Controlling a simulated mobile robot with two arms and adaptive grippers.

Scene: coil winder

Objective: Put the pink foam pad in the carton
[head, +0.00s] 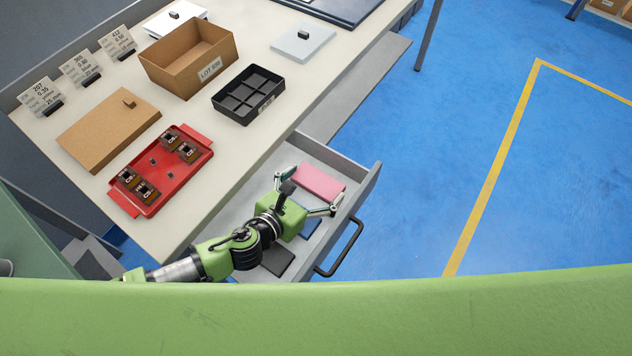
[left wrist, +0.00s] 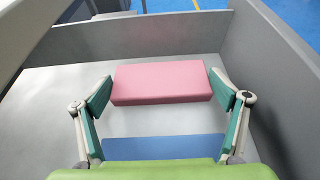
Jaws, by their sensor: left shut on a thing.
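The pink foam pad (head: 321,181) lies in the open grey drawer below the worktop. It also shows in the left wrist view (left wrist: 162,82), flat near the drawer's far wall. My left gripper (head: 313,189) is inside the drawer with its fingers on either side of the pad. It is shut on the pad, fingertips at its two ends (left wrist: 160,86). The pad appears to be still at drawer-floor level. The carton (head: 178,79), an open brown box with a lot label, stands on the worktop. My right gripper is not in view.
A black divided tray (head: 245,115), a red tray (head: 198,175) with several parts, a brown board with a knob (head: 105,135) and a pale lid (head: 303,38) are on the worktop. The drawer (head: 372,180) also holds a blue piece (left wrist: 165,147) and a dark one (head: 277,262).

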